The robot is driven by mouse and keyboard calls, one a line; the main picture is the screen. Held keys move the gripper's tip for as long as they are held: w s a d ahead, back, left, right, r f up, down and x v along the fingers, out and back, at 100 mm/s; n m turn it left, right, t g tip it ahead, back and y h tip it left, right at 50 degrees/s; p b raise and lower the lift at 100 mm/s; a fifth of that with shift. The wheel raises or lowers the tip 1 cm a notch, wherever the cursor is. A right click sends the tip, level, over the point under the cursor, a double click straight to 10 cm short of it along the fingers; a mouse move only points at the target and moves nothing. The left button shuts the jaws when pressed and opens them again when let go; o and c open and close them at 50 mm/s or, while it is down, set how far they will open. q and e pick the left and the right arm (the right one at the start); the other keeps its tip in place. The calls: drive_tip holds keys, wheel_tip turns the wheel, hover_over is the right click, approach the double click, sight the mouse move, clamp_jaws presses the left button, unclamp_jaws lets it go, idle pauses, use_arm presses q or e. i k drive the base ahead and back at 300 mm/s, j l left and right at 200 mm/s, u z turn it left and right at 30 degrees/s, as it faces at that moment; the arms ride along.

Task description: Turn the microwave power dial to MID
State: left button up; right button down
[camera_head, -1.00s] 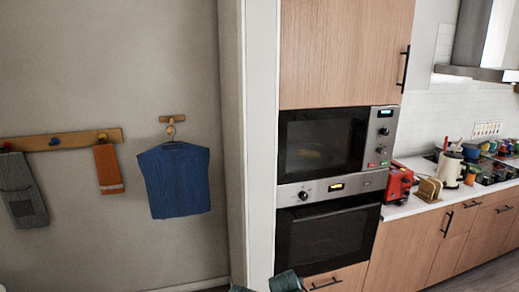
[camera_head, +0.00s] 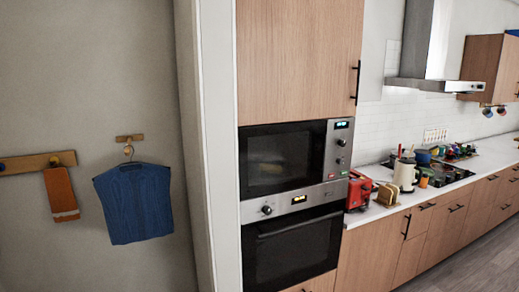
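The built-in microwave (camera_head: 281,160) has a dark glass door and a steel control panel on its right side. A small lit display (camera_head: 342,125) is at the top of the panel. Below it are an upper dial (camera_head: 341,142) and a smaller lower knob (camera_head: 340,159). Small red and green buttons sit at the panel's bottom. The dial markings and pointer are too small to read, so its setting cannot be told. Neither of my grippers is in view.
An oven (camera_head: 290,245) with a handle bar is below the microwave. A red toaster (camera_head: 360,190) stands on the white counter (camera_head: 385,208) to the right, with a toast rack and white kettle (camera_head: 404,175). A blue garment (camera_head: 135,203) hangs on the left wall.

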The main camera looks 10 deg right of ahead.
sight(340, 161)
drive_tip(key=z, duration=1.75)
drive_tip(key=i+z, duration=0.15)
drive_tip(key=i, duration=0.4)
drive_tip(key=i+u, duration=0.1)
drive_tip(key=i, duration=0.75)
drive_tip(key=u, duration=0.6)
